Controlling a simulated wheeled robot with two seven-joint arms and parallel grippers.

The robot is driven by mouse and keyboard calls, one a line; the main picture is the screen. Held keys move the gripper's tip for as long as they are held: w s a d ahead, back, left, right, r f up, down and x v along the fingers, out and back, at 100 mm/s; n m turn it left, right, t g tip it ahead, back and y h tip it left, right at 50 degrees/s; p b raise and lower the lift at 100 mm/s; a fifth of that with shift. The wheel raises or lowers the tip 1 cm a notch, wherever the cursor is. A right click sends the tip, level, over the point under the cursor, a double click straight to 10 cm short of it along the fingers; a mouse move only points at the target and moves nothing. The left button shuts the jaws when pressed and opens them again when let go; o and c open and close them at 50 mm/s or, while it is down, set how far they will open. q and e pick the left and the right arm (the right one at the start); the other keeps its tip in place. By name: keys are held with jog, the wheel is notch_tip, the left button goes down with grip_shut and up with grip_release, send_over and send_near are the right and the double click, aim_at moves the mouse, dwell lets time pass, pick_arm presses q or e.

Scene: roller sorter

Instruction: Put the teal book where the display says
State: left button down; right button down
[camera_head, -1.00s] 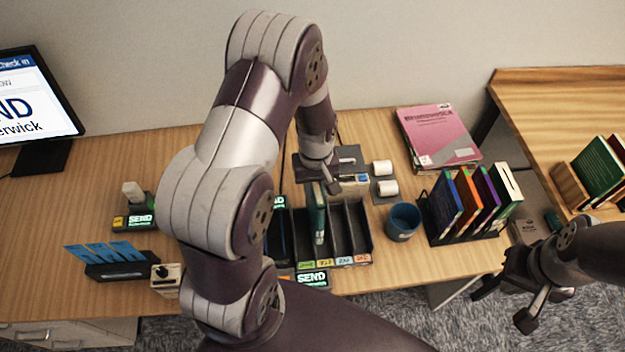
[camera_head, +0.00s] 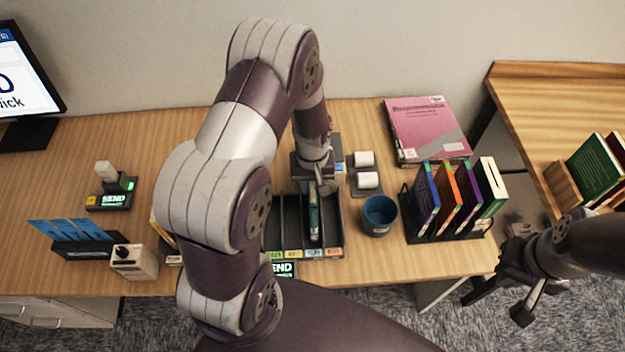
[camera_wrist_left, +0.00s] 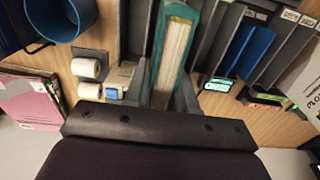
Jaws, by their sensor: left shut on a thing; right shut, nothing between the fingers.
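My left gripper (camera_head: 318,188) is shut on the teal book (camera_head: 314,218) and holds it upright over the black slotted sorter (camera_head: 340,240). The book lines up with the third visible label from the left; whether its foot rests in that slot I cannot tell. The left wrist view shows the book's pale page edges (camera_wrist_left: 174,55) between the fingers. The monitor (camera_head: 22,85) is cut off and shows only "D" and "wick". A small green-lit display (camera_head: 284,269) reads "END", partly hidden by my arm. My right gripper (camera_head: 495,300) is shut and empty at the right.
A blue cup (camera_head: 380,214) and paper rolls (camera_head: 366,170) stand right of the sorter. A rack of several books (camera_head: 450,237) is beyond them, with pink books (camera_head: 425,130) behind. Another lit display (camera_head: 112,201) and a blue-card holder (camera_head: 80,245) are at left.

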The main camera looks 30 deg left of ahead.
pick_arm(q)
notch_tip(320, 180, down, 3)
jog(key=shift+r+b, duration=0.1)
jog(key=shift+b, duration=0.45)
jog(key=shift+s+a, duration=0.1)
jog(key=shift+a, duration=0.05)
jog(key=shift+f+b, duration=0.4)
jog(key=shift+f, duration=0.2)
jog(key=c, duration=0.8)
grip_release()
jog(key=shift+c, duration=0.2)
notch_tip(320, 180, up, 13)
jog(key=shift+f+b, duration=0.15)
jog(key=shift+b, duration=0.65)
